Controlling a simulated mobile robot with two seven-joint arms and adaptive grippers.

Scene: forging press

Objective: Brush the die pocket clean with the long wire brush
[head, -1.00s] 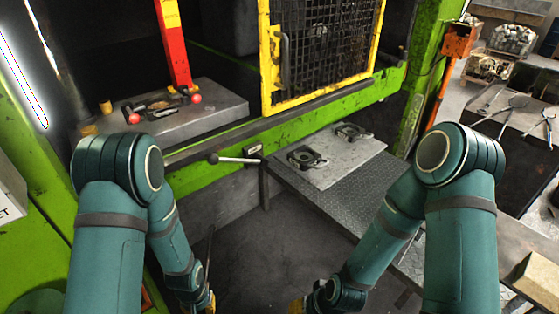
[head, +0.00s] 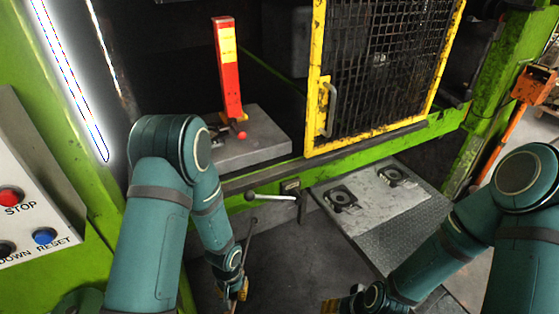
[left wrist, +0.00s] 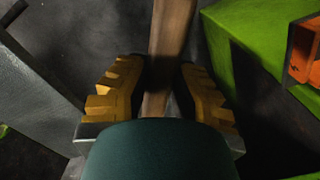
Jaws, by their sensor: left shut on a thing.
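My left gripper (head: 238,291) hangs low in front of the press. In the left wrist view its yellow ridged fingers (left wrist: 158,95) are shut on a wooden handle (left wrist: 168,45), which I take to be the wire brush's. The bristles cannot be made out. In the head view a thin dark shaft (head: 249,232) rises above that gripper. The grey die block (head: 268,140) sits inside the press, and my left arm covers much of its left part, so the die pocket is mostly hidden. My right gripper (head: 332,306) is at the bottom edge, partly cut off, its opening unclear.
A red and yellow post (head: 228,70) stands at the die block. A yellow-framed mesh guard (head: 385,75) covers the press's right side. A lever (head: 270,197) sticks out in front. A plate (head: 375,205) with two die pieces lies right of it. A button panel (head: 30,190) is at left.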

